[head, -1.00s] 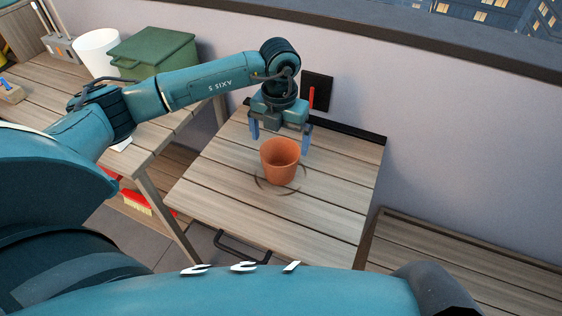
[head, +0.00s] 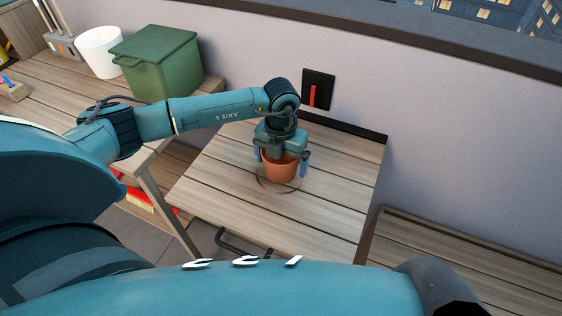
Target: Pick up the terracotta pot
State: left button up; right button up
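The terracotta pot (head: 281,172) stands upright on the slatted wooden table, inside a dark ring mark on the boards. My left gripper (head: 281,164) points down over it, with one blue finger at the pot's left side and the other at its right side. The gripper body hides the far rim and part of the opening. I cannot tell whether the fingers touch the pot's wall or stand slightly apart from it. My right gripper is not in view.
The slatted table (head: 320,215) is otherwise clear around the pot. A wall with a dark panel and red handle (head: 317,92) stands close behind. On the left bench are a green lidded bin (head: 157,68) and a white bucket (head: 100,52). A lower bench (head: 450,265) is at right.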

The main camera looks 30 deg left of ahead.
pick_arm(q)
jog(key=c, duration=0.8)
jog(key=shift+r, duration=0.1)
